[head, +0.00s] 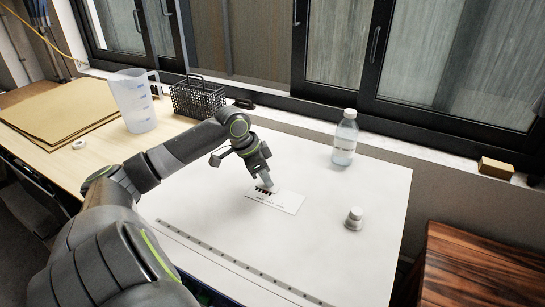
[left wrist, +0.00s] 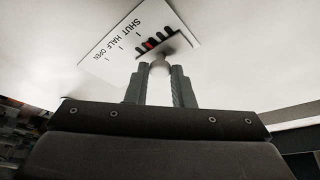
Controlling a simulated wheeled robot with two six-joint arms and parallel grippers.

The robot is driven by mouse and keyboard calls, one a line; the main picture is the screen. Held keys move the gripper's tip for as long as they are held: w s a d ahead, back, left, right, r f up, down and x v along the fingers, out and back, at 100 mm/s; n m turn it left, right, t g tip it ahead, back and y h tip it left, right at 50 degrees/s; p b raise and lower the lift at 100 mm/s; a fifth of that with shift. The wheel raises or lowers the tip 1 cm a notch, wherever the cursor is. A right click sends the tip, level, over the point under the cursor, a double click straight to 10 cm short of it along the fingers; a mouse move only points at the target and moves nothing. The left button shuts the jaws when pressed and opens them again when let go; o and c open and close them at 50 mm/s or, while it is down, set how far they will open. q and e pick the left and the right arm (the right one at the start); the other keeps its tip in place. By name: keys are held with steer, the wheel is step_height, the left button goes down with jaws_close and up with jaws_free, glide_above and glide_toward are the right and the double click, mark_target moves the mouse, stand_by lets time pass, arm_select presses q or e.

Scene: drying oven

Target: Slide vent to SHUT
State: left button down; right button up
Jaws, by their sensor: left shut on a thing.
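The vent's white label plate (head: 287,203) lies on the white top surface. In the left wrist view the plate (left wrist: 112,60) reads SHUT, HALF and OPEN beside short tick marks. Dark vent slots (left wrist: 168,32) and a red mark (left wrist: 149,44) show next to the SHUT end of the lettering; the exact slider setting cannot be told. My left gripper (head: 267,184) reaches down at the vent. In the left wrist view its fingers (left wrist: 160,75) are shut on the pale rounded slider knob (left wrist: 160,65). My right gripper is not in view.
A measuring jug (head: 135,105), black wire basket (head: 197,99) and cardboard sheets (head: 60,112) are at left. A ruled strip (head: 240,265) lies in front. White surface around the vent is clear.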

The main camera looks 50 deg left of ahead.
arm_select(q)
steer(key=shift+a, duration=0.1)
steer(key=c, duration=1.7)
jaws_free()
steer(key=o, duration=0.4)
steer(key=shift+a, duration=0.2)
steer(key=shift+r, duration=0.1)
